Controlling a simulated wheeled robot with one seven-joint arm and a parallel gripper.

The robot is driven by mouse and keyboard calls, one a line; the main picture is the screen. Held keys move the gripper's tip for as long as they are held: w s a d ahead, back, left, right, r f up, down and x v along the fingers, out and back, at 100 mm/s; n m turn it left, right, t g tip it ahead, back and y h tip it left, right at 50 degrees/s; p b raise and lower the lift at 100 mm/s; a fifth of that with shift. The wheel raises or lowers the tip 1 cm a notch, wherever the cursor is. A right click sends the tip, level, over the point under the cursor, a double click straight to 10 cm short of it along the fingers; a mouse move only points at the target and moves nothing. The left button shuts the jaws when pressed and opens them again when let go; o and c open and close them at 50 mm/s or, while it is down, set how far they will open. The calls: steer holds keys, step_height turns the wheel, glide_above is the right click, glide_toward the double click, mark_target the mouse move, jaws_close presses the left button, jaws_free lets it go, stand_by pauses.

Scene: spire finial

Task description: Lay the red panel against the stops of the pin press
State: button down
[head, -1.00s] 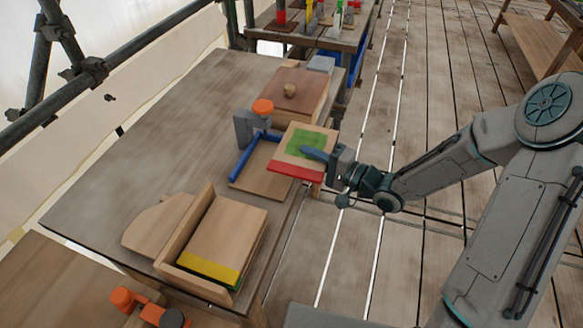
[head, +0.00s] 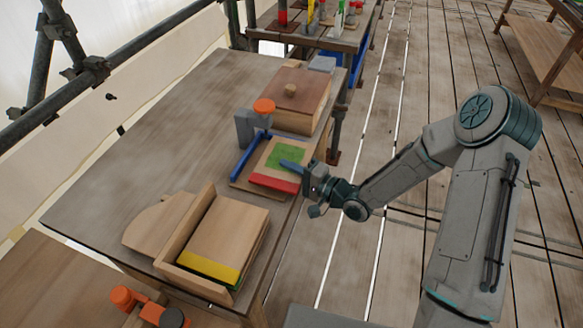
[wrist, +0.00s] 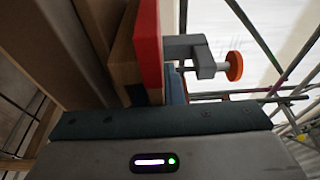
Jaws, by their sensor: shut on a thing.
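The red panel (head: 265,160) is a wooden board with a green patch and a red edge strip. My gripper (head: 290,165) is shut on its right side. The panel is over the wooden base of the pin press (head: 238,183), to the right of the blue stop bar (head: 246,158). I cannot tell whether it touches the stops or rests fully on the base. The press has a grey clamp body with an orange knob (head: 264,105). In the wrist view the red edge (wrist: 149,45) stands close beside the clamp and its orange knob (wrist: 234,66).
A wooden box with a round knob (head: 298,95) stands behind the press. A wooden tray (head: 186,240) with a yellow-edged panel (head: 208,268) is at the front. An orange tool (head: 140,305) lies at lower left. The table's left part is clear.

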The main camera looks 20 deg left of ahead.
steer(key=shift+f, duration=0.2)
steer(key=c, duration=1.8)
jaws_free()
steer(key=shift+r, duration=0.1)
